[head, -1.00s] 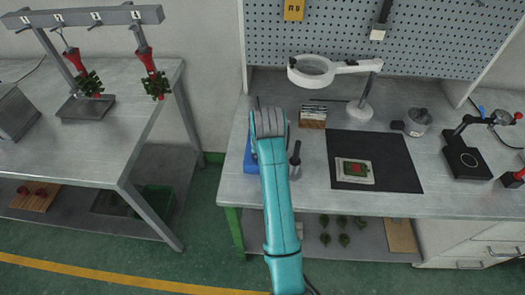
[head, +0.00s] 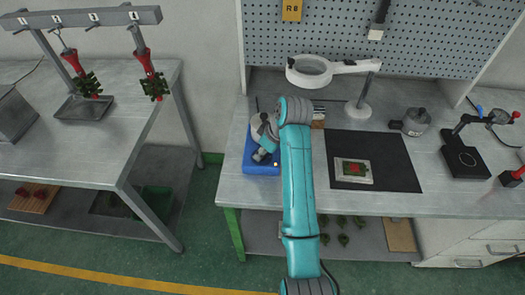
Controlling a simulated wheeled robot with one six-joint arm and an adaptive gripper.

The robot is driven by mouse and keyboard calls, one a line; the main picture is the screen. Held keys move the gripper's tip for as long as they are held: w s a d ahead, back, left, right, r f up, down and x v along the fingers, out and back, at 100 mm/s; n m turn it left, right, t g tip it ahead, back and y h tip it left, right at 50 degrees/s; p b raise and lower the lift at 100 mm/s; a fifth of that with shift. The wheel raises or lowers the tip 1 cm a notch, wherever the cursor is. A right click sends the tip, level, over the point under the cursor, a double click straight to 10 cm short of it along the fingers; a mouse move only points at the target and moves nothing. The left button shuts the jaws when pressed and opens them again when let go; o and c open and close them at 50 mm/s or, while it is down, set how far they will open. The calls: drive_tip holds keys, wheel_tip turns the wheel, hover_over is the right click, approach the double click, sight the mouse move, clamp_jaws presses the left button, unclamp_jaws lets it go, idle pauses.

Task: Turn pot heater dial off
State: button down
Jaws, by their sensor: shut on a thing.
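The blue pot heater (head: 259,169) sits on the workbench near its left front corner. My arm covers part of it, and a pale round shape shows above it at the back. My gripper (head: 262,156) is small and dark in the head view, low over the front of the heater. It is shut at the place of the dial, but its fingertips and the dial itself are hidden or too small to make out. A small yellow spot (head: 276,164) shows on the heater's right side.
A black mat (head: 395,160) with a framed red-green piece (head: 353,170) lies right of my arm. A magnifier lamp (head: 362,112) stands behind. A metal pot (head: 414,121) and a black stand (head: 464,160) are further right. A side table (head: 100,130) stands left.

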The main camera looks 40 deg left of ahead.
drive_tip(key=shift+f+n+g, duration=0.1)
drive_tip(key=shift+n+g, duration=0.2)
drive_tip(key=shift+n, duration=0.3)
drive_tip(key=shift+d, duration=0.1)
drive_tip(key=c, duration=0.8)
unclamp_jaws()
drive_tip(key=shift+c, duration=0.2)
drive_tip(key=shift+v, duration=3.75)
